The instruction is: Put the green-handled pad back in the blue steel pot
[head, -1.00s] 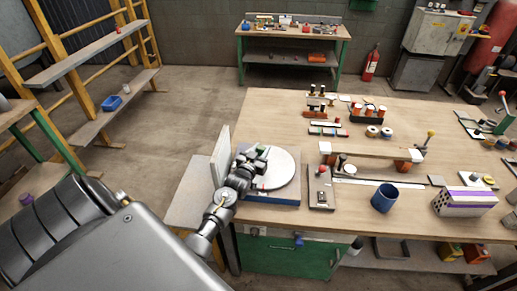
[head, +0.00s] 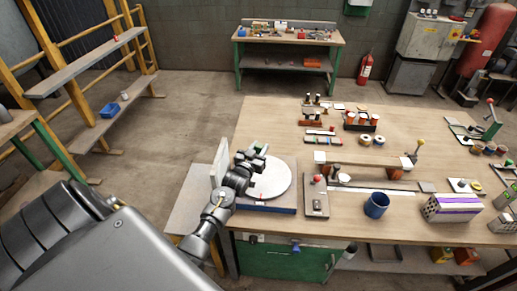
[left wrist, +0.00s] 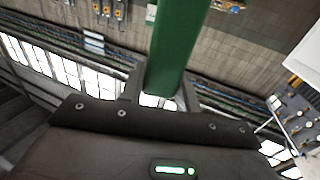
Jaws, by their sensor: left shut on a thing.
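The blue steel pot (head: 376,206) stands upright near the front edge of the workbench. My left gripper (head: 258,155) is over the white round disc (head: 277,180), left of the pot. In the left wrist view it is shut on the green handle (left wrist: 180,45) of the pad, which runs up between the fingers. The pad's face is not clear in either view. I cannot tell whether the pad touches the disc. My right gripper is not in view.
The disc sits on a blue base (head: 270,209) with an upright pale board (head: 220,161) at its left. A grey plate with a red knob (head: 317,180) stands between disc and pot. A hollow brick with purple stripes (head: 453,208) is right of the pot.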

